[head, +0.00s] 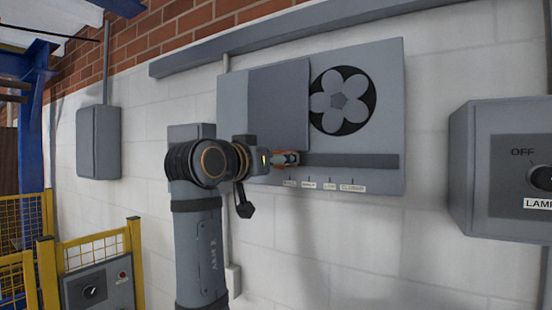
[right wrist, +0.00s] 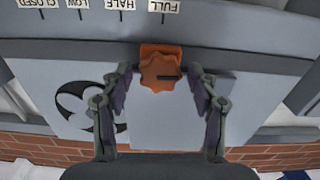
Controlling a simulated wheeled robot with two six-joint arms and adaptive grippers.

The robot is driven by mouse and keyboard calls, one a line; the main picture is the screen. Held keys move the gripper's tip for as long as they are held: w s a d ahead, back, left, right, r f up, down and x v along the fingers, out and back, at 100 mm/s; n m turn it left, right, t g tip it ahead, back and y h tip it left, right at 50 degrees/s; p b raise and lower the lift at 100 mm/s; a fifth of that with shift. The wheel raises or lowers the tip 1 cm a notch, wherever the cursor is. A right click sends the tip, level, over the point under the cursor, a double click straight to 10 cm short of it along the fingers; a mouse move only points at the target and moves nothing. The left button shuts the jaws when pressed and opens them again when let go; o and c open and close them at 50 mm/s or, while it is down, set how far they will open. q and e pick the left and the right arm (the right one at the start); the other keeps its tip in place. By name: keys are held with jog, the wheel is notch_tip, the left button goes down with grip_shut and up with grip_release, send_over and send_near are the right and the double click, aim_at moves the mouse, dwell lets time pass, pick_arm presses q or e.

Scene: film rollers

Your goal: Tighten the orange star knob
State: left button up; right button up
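The orange star knob (right wrist: 160,70) shows in the right wrist view, by the FULL label of the slot strip. A dark mark lies on its face. My right gripper (right wrist: 160,78) has one finger on each side of the knob, with gaps visible between the fingers and it. It looks open. In the head view, my right gripper (head: 288,158) is in front of the strip and hides most of the knob; only a little orange shows around it. My left gripper is in neither view.
A grey sliding plate (head: 278,105) covers the left part of the wall panel (head: 388,90). A fan opening (head: 343,101) is uncovered to its right. Labels (head: 330,185) run below the strip. A LAMP switch box (head: 505,165) juts out at right; a grey box (head: 98,142) hangs at left.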

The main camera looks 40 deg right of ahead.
jog(key=c, duration=0.9)
jog(key=shift+m, duration=0.4)
jog(key=m+b, duration=0.5)
jog(key=m, duration=1.1)
jog(key=shift+d+m, duration=0.1)
jog(key=shift+m, duration=0.6)
